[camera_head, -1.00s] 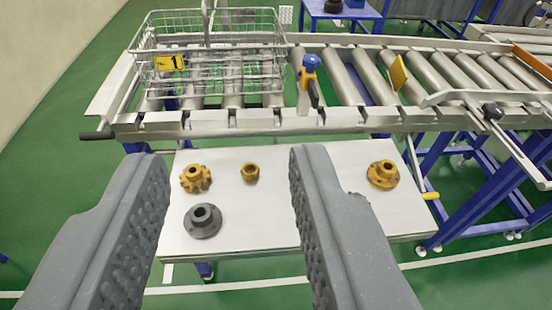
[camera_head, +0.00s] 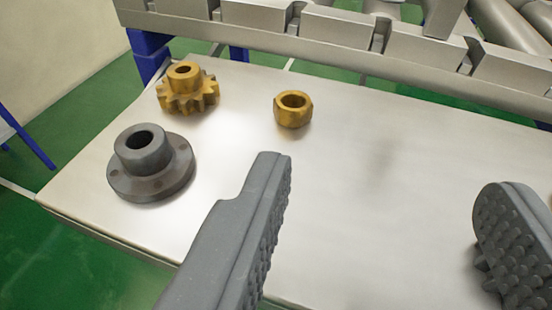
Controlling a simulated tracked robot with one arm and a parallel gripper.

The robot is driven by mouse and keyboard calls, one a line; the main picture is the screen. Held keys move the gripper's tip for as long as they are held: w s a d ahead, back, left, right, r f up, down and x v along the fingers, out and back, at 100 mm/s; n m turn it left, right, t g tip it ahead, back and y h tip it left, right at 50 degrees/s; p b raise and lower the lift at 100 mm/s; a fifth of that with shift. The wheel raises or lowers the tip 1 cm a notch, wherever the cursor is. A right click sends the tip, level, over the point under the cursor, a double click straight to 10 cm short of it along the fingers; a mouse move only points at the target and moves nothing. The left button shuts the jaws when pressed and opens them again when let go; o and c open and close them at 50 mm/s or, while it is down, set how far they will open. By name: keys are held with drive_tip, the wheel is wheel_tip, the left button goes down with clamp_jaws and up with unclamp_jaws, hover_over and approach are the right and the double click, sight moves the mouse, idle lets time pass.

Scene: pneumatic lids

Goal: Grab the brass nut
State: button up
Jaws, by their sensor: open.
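The brass nut (camera_head: 293,109) is a small gold ring-shaped piece with a round hole. It sits on the pale metal table (camera_head: 370,220), at the upper middle of the view. My gripper (camera_head: 385,190) is open, with its two grey studded fingers wide apart and nothing between them. The left fingertip is nearer to me than the nut and slightly to its left in the picture. The right finger is far to the right of the nut. No finger touches it.
A brass gear (camera_head: 187,89) stands left of the nut. A dark grey flanged hub (camera_head: 150,163) is in front of the gear, left of my left finger. A metal conveyor rail (camera_head: 340,50) runs behind the table. The table between my fingers is clear.

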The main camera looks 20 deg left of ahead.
sight(293, 106)
drive_tip(key=shift+y, duration=0.8)
drive_tip(key=a+f+p, duration=0.1)
drive_tip(key=p, duration=0.1)
drive_tip(key=w+a+f+p, duration=0.1)
drive_tip(key=f+p, duration=0.1)
drive_tip(key=p, duration=0.1)
drive_tip(key=a+f+p, duration=0.1)
drive_tip(key=p, duration=0.2)
drive_tip(key=shift+w+a+f, duration=0.25)
drive_tip(key=shift+a, duration=0.1)
drive_tip(key=p+x, duration=0.2)
drive_tip(key=shift+w+f+p, duration=0.15)
drive_tip(key=shift+w+p, duration=0.15)
drive_tip(key=shift+x, duration=1.65)
drive_tip(key=shift+r+b+x, duration=0.1)
drive_tip(key=shift+b+x, duration=0.2)
drive_tip(key=shift+x, duration=1)
drive_tip(key=shift+r+b+x, duration=0.15)
drive_tip(key=shift+b+x, duration=0.1)
drive_tip(key=shift+x, duration=1)
drive_tip(key=c, duration=1.1)
